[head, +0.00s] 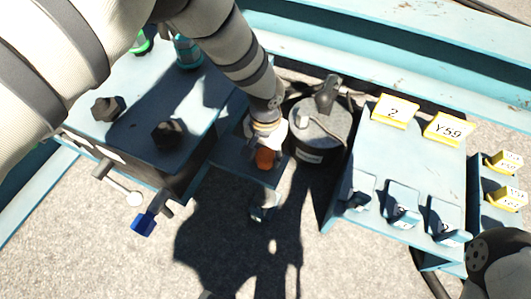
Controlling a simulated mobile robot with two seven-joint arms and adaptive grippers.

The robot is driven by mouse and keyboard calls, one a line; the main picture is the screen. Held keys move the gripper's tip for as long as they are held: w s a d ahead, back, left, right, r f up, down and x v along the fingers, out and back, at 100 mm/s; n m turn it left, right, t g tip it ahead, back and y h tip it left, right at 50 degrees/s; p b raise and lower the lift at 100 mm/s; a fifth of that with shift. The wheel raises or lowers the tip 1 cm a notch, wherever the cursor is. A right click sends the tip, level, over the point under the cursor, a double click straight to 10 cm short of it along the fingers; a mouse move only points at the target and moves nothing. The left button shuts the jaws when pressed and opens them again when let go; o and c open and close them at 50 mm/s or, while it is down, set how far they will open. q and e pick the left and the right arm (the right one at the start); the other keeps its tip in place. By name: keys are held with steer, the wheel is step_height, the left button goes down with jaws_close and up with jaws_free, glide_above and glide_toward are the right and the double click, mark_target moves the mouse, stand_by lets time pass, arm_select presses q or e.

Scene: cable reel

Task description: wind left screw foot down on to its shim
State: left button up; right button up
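My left arm comes in from the upper left and points down at a low teal plate (228,172) in the middle of the head view. My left gripper (268,133) is over that plate, seen from behind the wrist; its fingers are mostly hidden, so I cannot tell its opening or whether it holds anything. An orange knob-like part (265,158) shows just below the gripper, touching or very close to it. A small pale teal part (264,206) stands at the plate's front edge. I cannot make out which part is the left screw foot; no shim is clearly visible.
A dark cylindrical canister (319,133) stands close right of my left gripper. A teal box (150,100) with black knobs is left, with a blue handle (143,225) in front. A teal panel (395,165) carries yellow tags (395,111). Concrete in front is mostly clear.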

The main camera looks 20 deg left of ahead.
stand_by(0.3)
arm_select(q)
steer(key=m, duration=0.6)
steer(key=shift+m+p, duration=0.3)
steer(key=shift+m, duration=0.1)
steer(key=m, duration=0.3)
steer(key=shift+m, duration=0.3)
steer(key=m, duration=0.3)
steer(key=shift+m, duration=0.3)
steer(key=m, duration=0.3)
steer(key=shift+m, duration=0.4)
steer(key=m+b, duration=0.1)
steer(key=m, duration=0.2)
steer(key=shift+m, duration=0.3)
steer(key=m, duration=0.6)
steer(key=shift+b, duration=0.35)
steer(key=shift+m, duration=0.3)
